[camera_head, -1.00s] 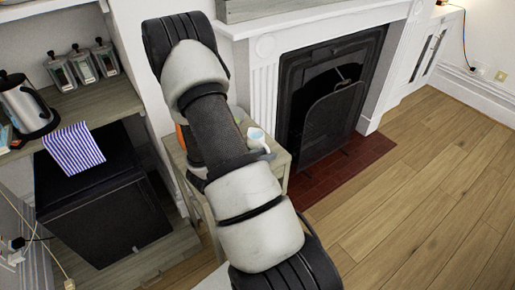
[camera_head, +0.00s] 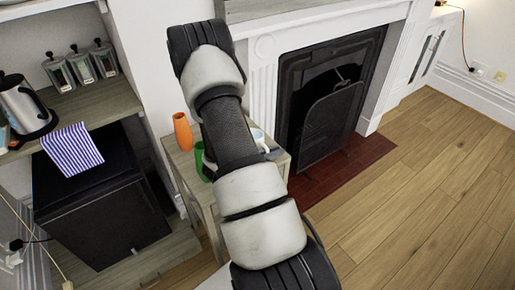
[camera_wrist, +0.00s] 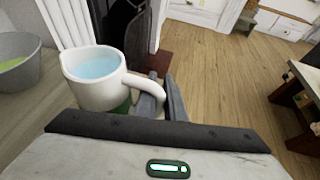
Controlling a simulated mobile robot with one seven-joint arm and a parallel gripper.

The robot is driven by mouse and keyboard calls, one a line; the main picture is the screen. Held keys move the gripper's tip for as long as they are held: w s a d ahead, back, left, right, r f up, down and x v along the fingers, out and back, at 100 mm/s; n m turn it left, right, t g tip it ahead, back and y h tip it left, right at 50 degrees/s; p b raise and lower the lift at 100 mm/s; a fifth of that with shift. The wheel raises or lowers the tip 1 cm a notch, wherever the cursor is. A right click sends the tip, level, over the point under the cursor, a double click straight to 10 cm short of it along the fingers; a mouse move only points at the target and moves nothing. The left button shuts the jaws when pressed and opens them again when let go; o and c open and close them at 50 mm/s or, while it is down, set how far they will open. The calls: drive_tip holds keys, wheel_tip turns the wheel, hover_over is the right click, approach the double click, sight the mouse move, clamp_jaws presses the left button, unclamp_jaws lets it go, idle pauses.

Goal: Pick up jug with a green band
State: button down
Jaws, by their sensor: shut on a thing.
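The jug (camera_wrist: 88,92) is white, with pale blue inside and a green band low on its side, partly hidden by my gripper's body in the wrist view. My gripper (camera_wrist: 164,98) is shut on the jug's handle, at the right side of the jug. The jug looks about upright.
An orange vase (camera_head: 182,132) and a green vessel (camera_head: 203,162) stand on the table left of my arm. A grey cup with green inside (camera_wrist: 18,70) is left of the jug. The fireplace (camera_head: 328,105) is close behind on the right. Wooden floor (camera_head: 430,180) is clear.

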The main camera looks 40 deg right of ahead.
drive_tip(key=shift+r, duration=0.1)
wheel_tip(320, 180, up, 10)
drive_tip(key=p, duration=0.2)
drive_tip(key=shift+w, duration=0.1)
idle(0.7)
